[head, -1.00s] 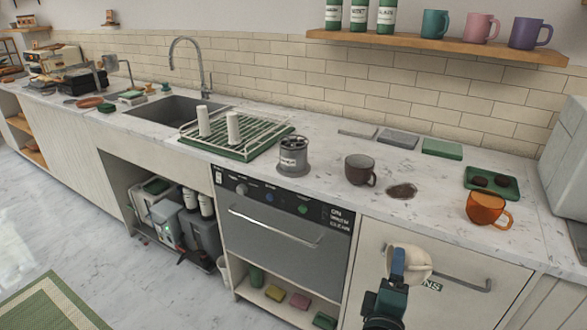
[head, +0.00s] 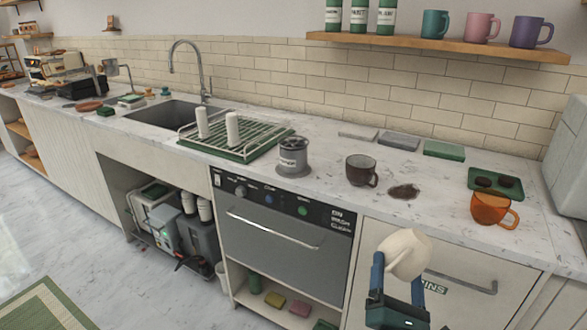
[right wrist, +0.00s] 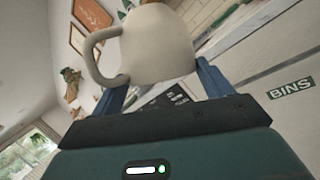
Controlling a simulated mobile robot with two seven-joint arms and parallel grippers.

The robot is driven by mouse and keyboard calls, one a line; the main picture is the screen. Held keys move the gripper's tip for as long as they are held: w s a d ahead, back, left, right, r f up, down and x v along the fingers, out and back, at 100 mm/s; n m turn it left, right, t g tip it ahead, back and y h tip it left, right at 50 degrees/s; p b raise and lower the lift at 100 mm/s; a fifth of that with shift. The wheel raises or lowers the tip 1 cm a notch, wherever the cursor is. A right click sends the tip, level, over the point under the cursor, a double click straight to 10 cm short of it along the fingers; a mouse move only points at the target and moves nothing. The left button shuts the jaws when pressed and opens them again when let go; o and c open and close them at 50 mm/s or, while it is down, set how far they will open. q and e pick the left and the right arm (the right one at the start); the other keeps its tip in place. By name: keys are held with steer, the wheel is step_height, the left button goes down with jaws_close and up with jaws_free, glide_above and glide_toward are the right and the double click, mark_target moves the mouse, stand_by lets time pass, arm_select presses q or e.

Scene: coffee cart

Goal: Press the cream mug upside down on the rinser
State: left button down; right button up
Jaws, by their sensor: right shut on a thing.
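The cream mug (head: 404,252) is held in front of the counter's right part, tilted, with its opening not clearly visible. My right gripper (head: 397,268) is shut on it, a blue finger at each side. In the right wrist view the mug (right wrist: 150,45) sits between the fingers, its handle to the left. A grey metal cylinder (head: 292,158) with a label too small to read stands on the counter, left of the mug and farther back; it seems to be the rinser. My left gripper is not in view.
A dark mug (head: 360,170), a brown spill (head: 403,191) and an orange mug (head: 490,211) are on the counter, right of the cylinder. A drying rack (head: 237,140) is left of it. A cabinet marked BINS (head: 450,265) is behind the held mug.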

steer(key=shift+f, duration=0.2)
steer(key=n+y, duration=0.2)
steer(key=n, duration=0.2)
steer(key=n+t+y, duration=0.1)
steer(key=n+y, duration=0.1)
steer(key=n, duration=0.3)
steer(key=shift+y, duration=0.3)
